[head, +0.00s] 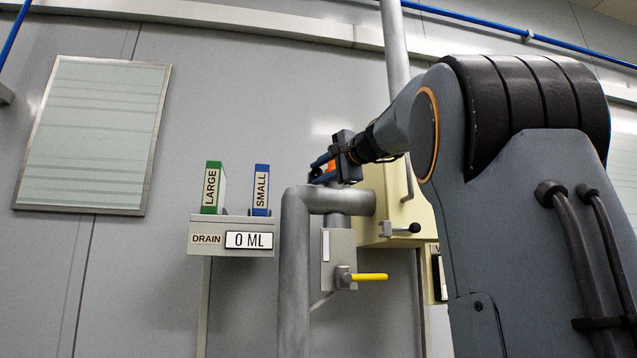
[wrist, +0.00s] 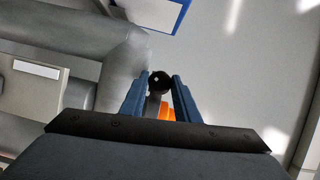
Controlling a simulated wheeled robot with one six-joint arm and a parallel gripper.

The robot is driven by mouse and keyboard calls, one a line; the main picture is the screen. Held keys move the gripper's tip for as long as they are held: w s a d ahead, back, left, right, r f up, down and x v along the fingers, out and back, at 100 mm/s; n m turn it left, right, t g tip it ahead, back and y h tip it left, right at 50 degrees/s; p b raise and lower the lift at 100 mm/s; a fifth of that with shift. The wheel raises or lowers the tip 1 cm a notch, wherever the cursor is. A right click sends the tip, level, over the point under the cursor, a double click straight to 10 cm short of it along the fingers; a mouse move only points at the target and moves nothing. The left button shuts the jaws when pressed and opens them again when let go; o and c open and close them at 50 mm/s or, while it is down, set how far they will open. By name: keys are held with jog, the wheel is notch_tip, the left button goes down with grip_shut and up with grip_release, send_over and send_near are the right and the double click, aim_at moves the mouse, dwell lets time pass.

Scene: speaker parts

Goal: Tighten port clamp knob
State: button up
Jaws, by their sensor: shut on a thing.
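My gripper (head: 322,168) is above the grey pipe elbow, its blue fingers pointing left and slightly down. In the wrist view, my gripper's (wrist: 160,88) two blue fingers stand on either side of a small round black knob (wrist: 160,81) and are shut on it. An orange part (wrist: 166,113) shows behind the knob between the fingers, and some orange (head: 332,166) also shows beside the fingers in the head view. Whether the knob is seated on anything is hidden. A second black-ended knob (head: 413,228) sticks out from the pale yellow box, apart from my gripper.
The grey pipe (head: 295,265) runs close below my gripper. A yellow valve handle (head: 370,277) sticks out lower down. A drain shelf (head: 232,222) reading 0 ML carries a green LARGE block (head: 214,188) and a blue SMALL block (head: 261,190). A framed panel (head: 93,135) hangs left.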

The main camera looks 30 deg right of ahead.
jog(key=m+b, duration=0.2)
jog(key=m+t+b, duration=0.1)
jog(key=m+b, duration=0.1)
jog(key=m+t+b, duration=0.1)
jog(key=m, duration=0.1)
jog(key=shift+f+b, duration=0.4)
jog(key=m+t+h+b, duration=0.1)
jog(key=m, duration=0.2)
jog(key=m+h+b, duration=0.1)
jog(key=m+b, duration=0.1)
jog(key=m, duration=0.1)
jog(key=shift+a+t, duration=0.1)
jog(key=shift+t, duration=0.3)
jog(key=shift+r+m+h+b, duration=0.1)
jog(key=shift+m+h+b, duration=0.2)
jog(key=shift+b, duration=0.05)
jog(key=o, duration=1.1)
jog(key=shift+c, duration=0.2)
jog(key=b+v, duration=0.2)
jog(key=v, duration=0.5)
jog(key=shift+s, duration=0.4)
